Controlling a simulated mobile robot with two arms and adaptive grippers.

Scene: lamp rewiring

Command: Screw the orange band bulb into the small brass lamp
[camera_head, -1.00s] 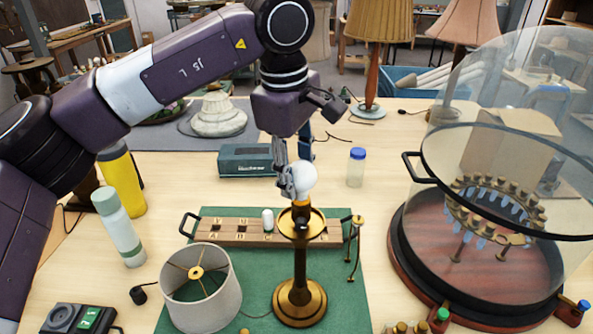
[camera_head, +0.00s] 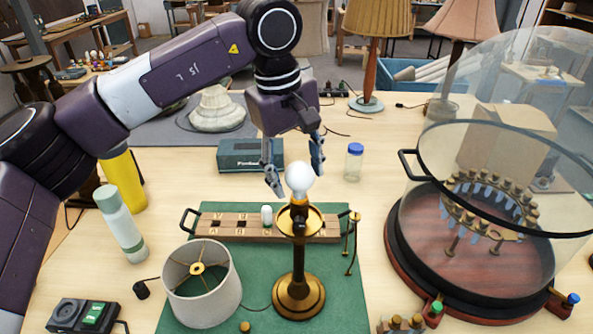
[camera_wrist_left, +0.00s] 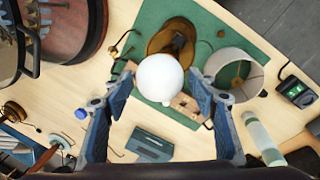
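The white globe bulb (camera_head: 298,176), with an orange band at its neck, stands upright at the top of the small brass lamp (camera_head: 299,290). How deep its base sits in the socket is hidden. My left gripper (camera_head: 296,172) is open, with its fingers spread on both sides of the bulb and slightly behind it. In the left wrist view the bulb (camera_wrist_left: 160,79) appears between the two open blue-grey fingers (camera_wrist_left: 163,95), with a visible gap on each side. The lamp's brass base (camera_wrist_left: 172,40) shows behind it. My right gripper is not in view.
A lettered wooden rack (camera_head: 228,228) with one white bulb (camera_head: 267,215) stands behind the lamp on a green mat (camera_head: 348,300). A lampshade (camera_head: 201,290) is at left, a glass-domed stand (camera_head: 470,290) at right. A blue-capped jar (camera_head: 354,163) stands behind.

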